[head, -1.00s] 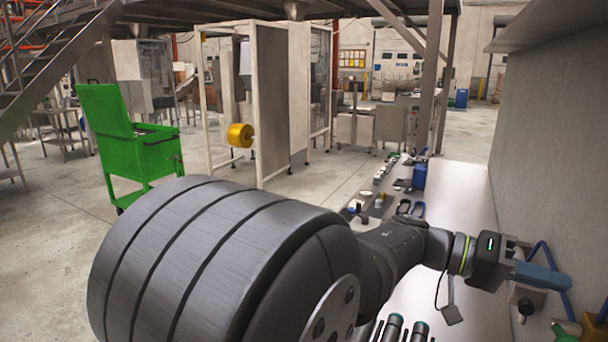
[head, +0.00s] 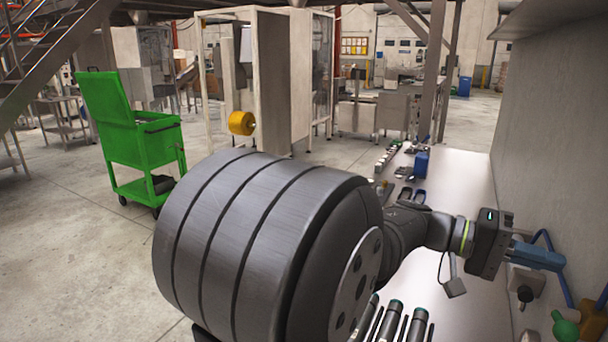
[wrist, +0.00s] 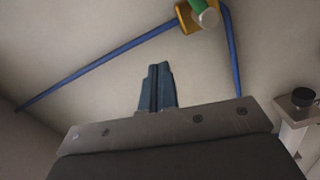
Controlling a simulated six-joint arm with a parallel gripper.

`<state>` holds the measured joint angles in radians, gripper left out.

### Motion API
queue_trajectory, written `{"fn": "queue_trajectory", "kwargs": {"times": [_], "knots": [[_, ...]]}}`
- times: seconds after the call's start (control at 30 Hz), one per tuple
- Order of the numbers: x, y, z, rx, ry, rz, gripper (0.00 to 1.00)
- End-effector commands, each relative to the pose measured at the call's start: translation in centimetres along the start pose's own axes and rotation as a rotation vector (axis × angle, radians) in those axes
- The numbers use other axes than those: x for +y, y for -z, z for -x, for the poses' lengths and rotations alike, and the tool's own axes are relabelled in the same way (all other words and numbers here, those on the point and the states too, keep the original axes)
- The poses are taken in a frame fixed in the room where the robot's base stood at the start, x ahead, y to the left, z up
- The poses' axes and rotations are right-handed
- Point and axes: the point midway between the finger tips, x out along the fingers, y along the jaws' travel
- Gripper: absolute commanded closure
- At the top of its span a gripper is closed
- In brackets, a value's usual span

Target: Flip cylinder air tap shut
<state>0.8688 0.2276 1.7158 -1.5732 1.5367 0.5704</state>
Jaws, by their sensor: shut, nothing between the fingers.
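A brass-coloured valve body (head: 594,322) with a green handle (head: 565,326) sits at the lower right of the head view, partly cut off by the edge. In the wrist view the brass body (wrist: 187,17) and its green, pale-ended handle (wrist: 203,10) are at the top, right of centre. A blue hose (head: 548,240) runs by it. My gripper (head: 562,262) is shut and empty, its blue fingers above and behind the green handle in the head view. In the wrist view the fingertips (wrist: 158,66) are together, apart from the valve. The tap's exact handle angle is unclear.
A pale box with a black knob (head: 525,293) stands close to my gripper; it also shows in the wrist view (wrist: 302,98). A grey wall (head: 550,130) rises on the right. Dark cylinders (head: 391,322) lie in front on the pale bench (head: 465,190).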

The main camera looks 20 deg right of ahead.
Motion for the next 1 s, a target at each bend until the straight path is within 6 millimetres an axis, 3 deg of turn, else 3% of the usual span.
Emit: {"fn": "queue_trajectory", "kwargs": {"times": [0.37,0.6,0.8,1.0], "knots": [[1.0,-0.6,-0.6,-0.061,0.041,-0.088,1.0],[5.8,-3.4,-1.5,-0.385,0.28,-0.577,1.0],[10.1,-4.6,0.2,-0.642,0.504,-0.962,1.0],[12.8,-4.8,1.9,-0.77,0.637,-1.141,1.0]]}}
